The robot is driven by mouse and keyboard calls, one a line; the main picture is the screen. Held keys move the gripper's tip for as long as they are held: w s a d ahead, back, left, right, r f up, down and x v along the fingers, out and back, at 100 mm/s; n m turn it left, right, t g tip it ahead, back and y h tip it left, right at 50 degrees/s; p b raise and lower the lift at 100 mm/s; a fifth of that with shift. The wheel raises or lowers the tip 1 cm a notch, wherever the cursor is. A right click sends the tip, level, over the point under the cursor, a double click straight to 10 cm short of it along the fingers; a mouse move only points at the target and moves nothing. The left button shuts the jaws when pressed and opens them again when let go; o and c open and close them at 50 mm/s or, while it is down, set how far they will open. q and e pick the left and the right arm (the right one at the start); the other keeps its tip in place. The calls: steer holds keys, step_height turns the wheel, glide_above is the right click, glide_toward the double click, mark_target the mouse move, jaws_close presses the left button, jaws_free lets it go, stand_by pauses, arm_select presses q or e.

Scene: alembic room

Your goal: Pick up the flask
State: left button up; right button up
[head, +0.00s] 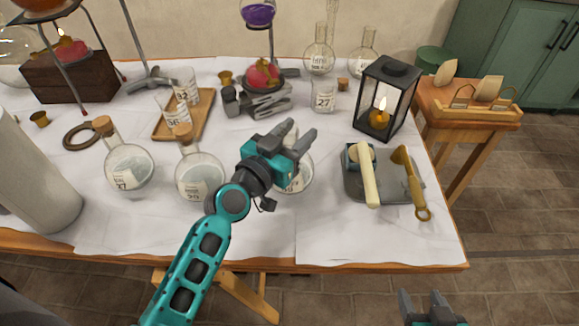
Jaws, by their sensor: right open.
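Several glass flasks stand on the white-covered table. A corked round flask labelled 27 (130,172) is at the left, and another corked flask (200,180) stands beside it. A third round flask (302,170) is partly hidden behind my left gripper (301,130). Clear flasks, a left one (319,58) and a right one (363,63), stand at the back. My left gripper is over the table's middle, its two fingers apart with nothing seen between them. My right gripper (431,306) is open at the bottom edge, in front of the table and away from the flasks.
A lantern (386,95) with a lit candle stands at the back right. A grey tray (386,190) holds a pale bar and a brass tool. A wooden tray (186,127) with small glasses is behind the corked flasks. The front right cloth (350,238) is clear.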

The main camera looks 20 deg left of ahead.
arm_select(q)
jaws_close()
steer(key=shift+r, duration=0.3)
stand_by(0.5)
